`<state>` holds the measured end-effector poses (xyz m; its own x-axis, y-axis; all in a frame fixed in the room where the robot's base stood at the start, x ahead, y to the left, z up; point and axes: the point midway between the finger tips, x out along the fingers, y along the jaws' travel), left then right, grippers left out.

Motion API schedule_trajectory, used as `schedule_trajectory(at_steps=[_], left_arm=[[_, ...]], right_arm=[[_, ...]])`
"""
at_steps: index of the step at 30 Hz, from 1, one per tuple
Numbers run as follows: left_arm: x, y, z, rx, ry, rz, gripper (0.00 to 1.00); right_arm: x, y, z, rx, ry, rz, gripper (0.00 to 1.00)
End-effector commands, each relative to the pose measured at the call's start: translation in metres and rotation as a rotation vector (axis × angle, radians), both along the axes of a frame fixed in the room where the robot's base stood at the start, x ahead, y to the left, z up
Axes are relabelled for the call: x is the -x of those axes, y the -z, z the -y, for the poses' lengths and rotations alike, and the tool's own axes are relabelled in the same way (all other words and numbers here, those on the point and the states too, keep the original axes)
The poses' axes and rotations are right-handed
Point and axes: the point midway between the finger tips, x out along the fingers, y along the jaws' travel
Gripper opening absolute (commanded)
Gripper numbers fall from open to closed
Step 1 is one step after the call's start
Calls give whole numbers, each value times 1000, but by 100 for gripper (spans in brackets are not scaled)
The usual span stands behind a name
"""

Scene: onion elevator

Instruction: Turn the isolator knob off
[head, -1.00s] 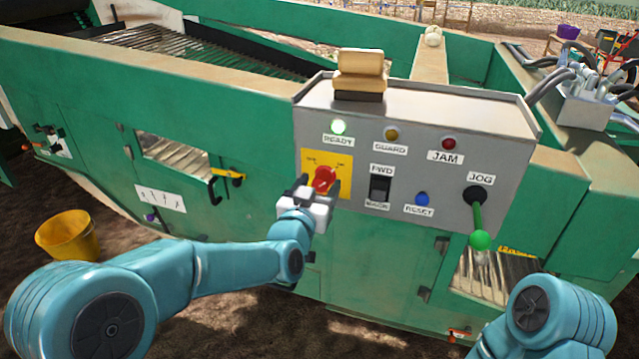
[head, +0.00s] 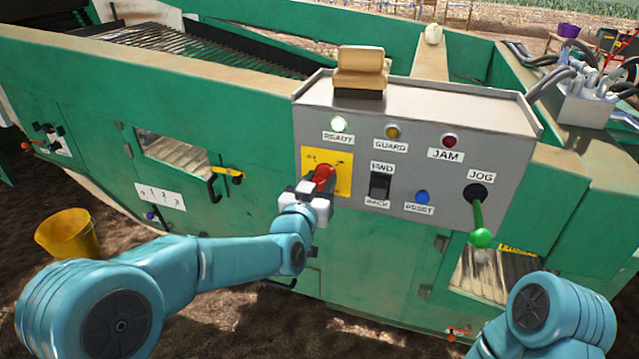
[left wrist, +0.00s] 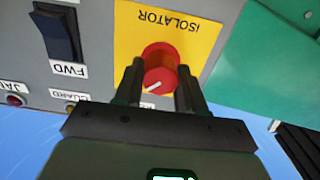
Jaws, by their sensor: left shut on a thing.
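The red isolator knob (head: 323,174) sits on a yellow plate (head: 343,158) at the left of the grey control panel. My left gripper (head: 318,185) is at the knob, its fingers on either side of it. In the left wrist view the red knob (left wrist: 159,72) shows between the two dark fingers (left wrist: 160,88), with a white pointer mark on its face. The yellow plate (left wrist: 190,25) reads ISOLATOR, upside down there. The gripper is shut on the knob. My right gripper is out of view; only part of my right arm shows at the lower right.
A yellow bucket (head: 68,236) stands on the ground at left.

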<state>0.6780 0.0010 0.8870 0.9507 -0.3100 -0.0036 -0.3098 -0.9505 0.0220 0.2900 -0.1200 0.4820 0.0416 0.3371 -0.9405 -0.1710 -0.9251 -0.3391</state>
Motion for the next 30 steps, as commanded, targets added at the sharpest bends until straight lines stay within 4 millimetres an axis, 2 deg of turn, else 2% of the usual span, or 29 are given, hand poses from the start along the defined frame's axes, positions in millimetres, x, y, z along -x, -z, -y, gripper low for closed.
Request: schedule_trajectory(at_steps=[8,18,30], left_arm=[[-1,1,-1,138,-1,-31,9],[-1,0,-2,436,-1,-124,9],[-1,-1,-4,799,-1,-241,9]], right_arm=[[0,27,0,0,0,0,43],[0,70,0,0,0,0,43],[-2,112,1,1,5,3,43]])
